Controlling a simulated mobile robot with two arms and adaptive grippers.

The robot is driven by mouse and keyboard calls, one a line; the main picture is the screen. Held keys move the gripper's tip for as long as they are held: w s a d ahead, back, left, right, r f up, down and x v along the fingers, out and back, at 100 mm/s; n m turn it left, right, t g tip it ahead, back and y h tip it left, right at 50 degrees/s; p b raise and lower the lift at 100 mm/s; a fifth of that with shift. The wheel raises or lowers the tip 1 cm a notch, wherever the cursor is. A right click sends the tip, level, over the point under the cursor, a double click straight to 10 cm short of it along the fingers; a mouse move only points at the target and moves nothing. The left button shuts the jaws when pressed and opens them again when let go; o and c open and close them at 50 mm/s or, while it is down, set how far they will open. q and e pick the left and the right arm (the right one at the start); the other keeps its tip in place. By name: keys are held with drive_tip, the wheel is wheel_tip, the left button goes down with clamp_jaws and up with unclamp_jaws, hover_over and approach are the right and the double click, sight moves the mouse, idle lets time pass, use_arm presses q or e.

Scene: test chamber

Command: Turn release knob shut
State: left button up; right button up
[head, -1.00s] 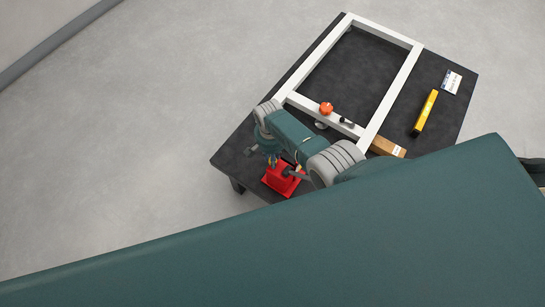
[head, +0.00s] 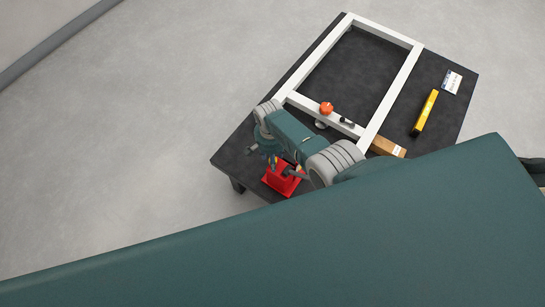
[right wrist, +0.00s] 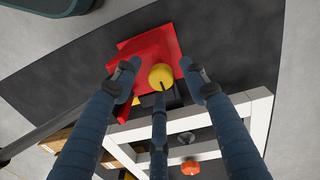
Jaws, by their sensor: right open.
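A round yellow knob (right wrist: 161,76) sits on a red block (right wrist: 150,48) in the right wrist view. The red block also shows in the head view (head: 281,180), near the front left corner of the dark table. My right gripper (right wrist: 163,82) is open, with its blue fingers spread around the yellow knob. I cannot tell whether any finger touches it. In the head view my right gripper (head: 273,163) is over the red block and hides part of it. An orange knob (head: 326,108) is on the white frame (head: 403,85). My left gripper is not in view.
The white frame lies on the dark table (head: 440,62) just beyond the red block. A cardboard box (head: 388,146), a yellow bar (head: 425,112) and a white label card (head: 452,82) lie to the right.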

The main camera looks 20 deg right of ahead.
drive_tip(key=shift+w+r, duration=0.1)
drive_tip(key=shift+r, duration=0.5)
wheel_tip(320, 180, up, 11)
drive_tip(key=shift+a+f, duration=0.15)
drive_tip(key=shift+a, duration=0.05)
